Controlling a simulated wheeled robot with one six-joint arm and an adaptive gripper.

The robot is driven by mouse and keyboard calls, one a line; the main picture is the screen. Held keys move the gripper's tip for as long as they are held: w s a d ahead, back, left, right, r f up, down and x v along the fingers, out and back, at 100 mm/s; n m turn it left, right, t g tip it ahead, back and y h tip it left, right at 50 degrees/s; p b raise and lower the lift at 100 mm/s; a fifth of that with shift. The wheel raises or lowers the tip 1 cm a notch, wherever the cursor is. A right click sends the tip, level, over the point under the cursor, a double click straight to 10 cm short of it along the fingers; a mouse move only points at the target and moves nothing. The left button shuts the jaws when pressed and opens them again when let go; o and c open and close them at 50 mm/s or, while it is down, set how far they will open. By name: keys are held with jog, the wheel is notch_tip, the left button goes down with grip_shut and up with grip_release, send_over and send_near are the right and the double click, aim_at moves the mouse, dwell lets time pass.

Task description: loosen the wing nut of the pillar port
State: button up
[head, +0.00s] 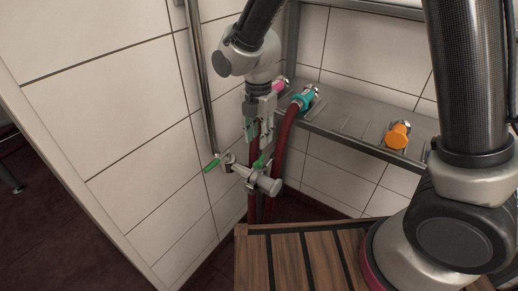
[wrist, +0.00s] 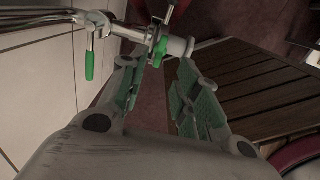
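The pillar port is a grey metal pipe fitting (head: 266,184) low beside the tiled wall, with a round end facing right. It also shows at the top of the wrist view (wrist: 178,47). Its green wing nut (head: 260,161) sits on the fitting and shows in the wrist view (wrist: 159,49). A green lever handle (head: 211,164) is left of it, also in the wrist view (wrist: 90,65). My gripper (head: 257,138) is just above the wing nut. In the wrist view my gripper (wrist: 160,72) has its green-padded fingers apart and empty, the wing nut beyond the gap between the tips.
Dark red hoses (head: 283,150) hang right behind the port. A metal shelf (head: 348,124) holds a teal coupling (head: 304,98), an orange one (head: 397,136) and a pink one (head: 279,85). A slatted wooden surface (head: 300,262) lies below right. A vertical pipe (head: 199,80) runs along the wall.

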notch_tip(320, 180, up, 3)
jog(key=shift+r, duration=0.1)
dwell(0.3)
jog(key=s+d+r+m+t, duration=0.1)
jog(key=s+d+r+m, duration=0.4)
jog(key=d+m, duration=0.4)
jog(key=s+d+r+m+t, duration=0.1)
jog(key=s+d+r+m, duration=0.5)
jog(key=d+m, duration=0.4)
jog(key=s+d+r+m+t, duration=0.2)
jog(key=s+d+r+m, duration=0.3)
jog(key=d, duration=0.9)
jog(key=r+m, duration=0.2)
jog(key=m, duration=0.2)
jog(key=shift+s+m, duration=0.25)
jog(key=shift+m, duration=0.05)
